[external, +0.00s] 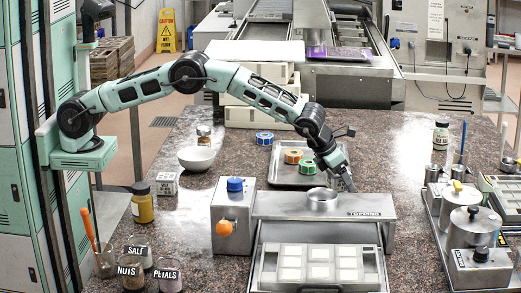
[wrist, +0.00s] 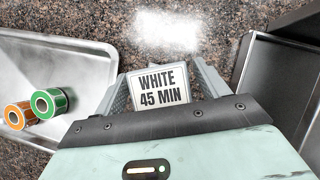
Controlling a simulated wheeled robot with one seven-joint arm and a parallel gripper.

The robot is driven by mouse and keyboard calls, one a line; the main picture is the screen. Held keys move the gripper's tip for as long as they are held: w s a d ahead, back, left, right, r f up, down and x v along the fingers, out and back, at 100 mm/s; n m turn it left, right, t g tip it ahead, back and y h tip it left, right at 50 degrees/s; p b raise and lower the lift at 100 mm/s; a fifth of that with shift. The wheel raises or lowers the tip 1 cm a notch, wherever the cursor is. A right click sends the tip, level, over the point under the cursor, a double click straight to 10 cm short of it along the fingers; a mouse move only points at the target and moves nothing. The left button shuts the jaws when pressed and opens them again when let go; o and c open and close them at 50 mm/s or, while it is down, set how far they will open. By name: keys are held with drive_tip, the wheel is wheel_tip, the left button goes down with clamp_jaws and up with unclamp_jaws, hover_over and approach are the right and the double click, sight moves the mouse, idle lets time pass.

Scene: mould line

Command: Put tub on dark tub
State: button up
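My gripper (external: 345,182) is low over the counter, behind the topping machine at its right part. In the wrist view a small grey-framed label (wrist: 162,88) reading "WHITE 45 MIN" fills the gap between the fingers (wrist: 165,82). The fingers appear shut on it, though its lower part is hidden and I cannot tell whether it belongs to a tub. In the external view it is hidden or too small to make out. I cannot identify a dark tub for certain. Two round steel pots (external: 467,222) with pale lids stand on the unit at right.
A steel tray (external: 285,178) with orange and green rolls lies left of my gripper. The topping machine (external: 285,205) and a mould (external: 318,263) are in front. A white bowl (external: 196,158), several jars and stacked white trays (external: 262,116) stand left and behind.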

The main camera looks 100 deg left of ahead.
drive_tip(key=b+v, duration=0.2)
drive_tip(key=v, duration=1)
drive_tip(key=s+a+r+n+g, duration=0.2)
drive_tip(key=s+a+n+g, duration=0.2)
drive_tip(key=s+a+n, duration=1.95)
drive_tip(key=s+f+n+h, duration=0.1)
drive_tip(key=s+f+n, duration=0.1)
drive_tip(key=s+n, duration=0.6)
drive_tip(key=s+f+n+g, duration=0.1)
drive_tip(key=s+n, duration=0.6)
drive_tip(key=s, duration=1.6)
drive_tip(key=shift+d+f+n+g+h, duration=0.3)
drive_tip(key=shift+f+n+h, duration=0.1)
drive_tip(key=shift+f, duration=0.2)
drive_tip(key=shift+w, duration=0.1)
